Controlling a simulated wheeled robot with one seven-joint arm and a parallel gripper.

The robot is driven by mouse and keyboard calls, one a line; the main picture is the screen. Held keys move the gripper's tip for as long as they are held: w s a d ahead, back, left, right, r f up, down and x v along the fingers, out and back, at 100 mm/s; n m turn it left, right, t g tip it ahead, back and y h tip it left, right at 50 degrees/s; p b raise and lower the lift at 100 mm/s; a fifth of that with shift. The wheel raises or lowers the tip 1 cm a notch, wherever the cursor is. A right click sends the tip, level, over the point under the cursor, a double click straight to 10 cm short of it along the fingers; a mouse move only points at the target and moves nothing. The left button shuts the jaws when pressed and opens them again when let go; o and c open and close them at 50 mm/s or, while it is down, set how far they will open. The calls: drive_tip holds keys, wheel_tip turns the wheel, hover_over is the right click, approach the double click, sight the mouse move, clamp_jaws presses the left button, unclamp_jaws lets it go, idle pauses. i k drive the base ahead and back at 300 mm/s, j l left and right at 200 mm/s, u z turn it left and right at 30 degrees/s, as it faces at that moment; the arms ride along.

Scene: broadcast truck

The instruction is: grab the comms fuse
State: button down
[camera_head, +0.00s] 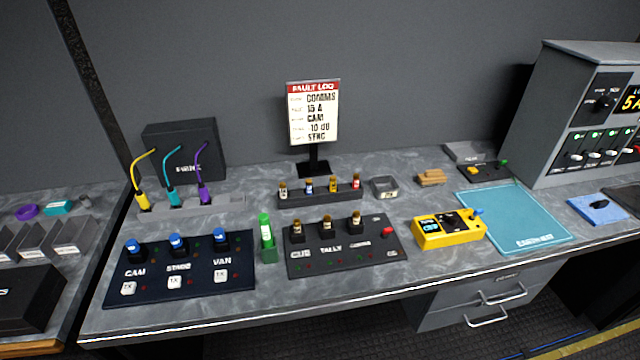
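A dark fuse panel (345,262) lies on the grey counter in the middle of the view. Three dark fuses with pale bands stand upright in a row along it, above labels that seem to read CUE, TALLY and COMMS. The right one, the comms fuse (356,221), stands above the label that looks like COMMS. The cue fuse (297,231) and the tally fuse (327,224) stand to its left. A small red part (388,231) sits at the panel's right end. My gripper is not in view.
A rack (320,197) of several coloured fuses stands behind the panel. A green tester-like stick (266,232) stands at its left, beside a blue-knobbed panel (182,268). A yellow meter (447,230) and teal mat (515,215) lie right. A fault log sign (313,112) stands behind.

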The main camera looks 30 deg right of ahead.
sight(356, 214)
drive_tip(key=i+j, duration=0.9)
drive_tip(key=j, duration=0.15)
drive_tip(key=i+j+z, duration=0.15)
drive_tip(key=z, duration=2.05)
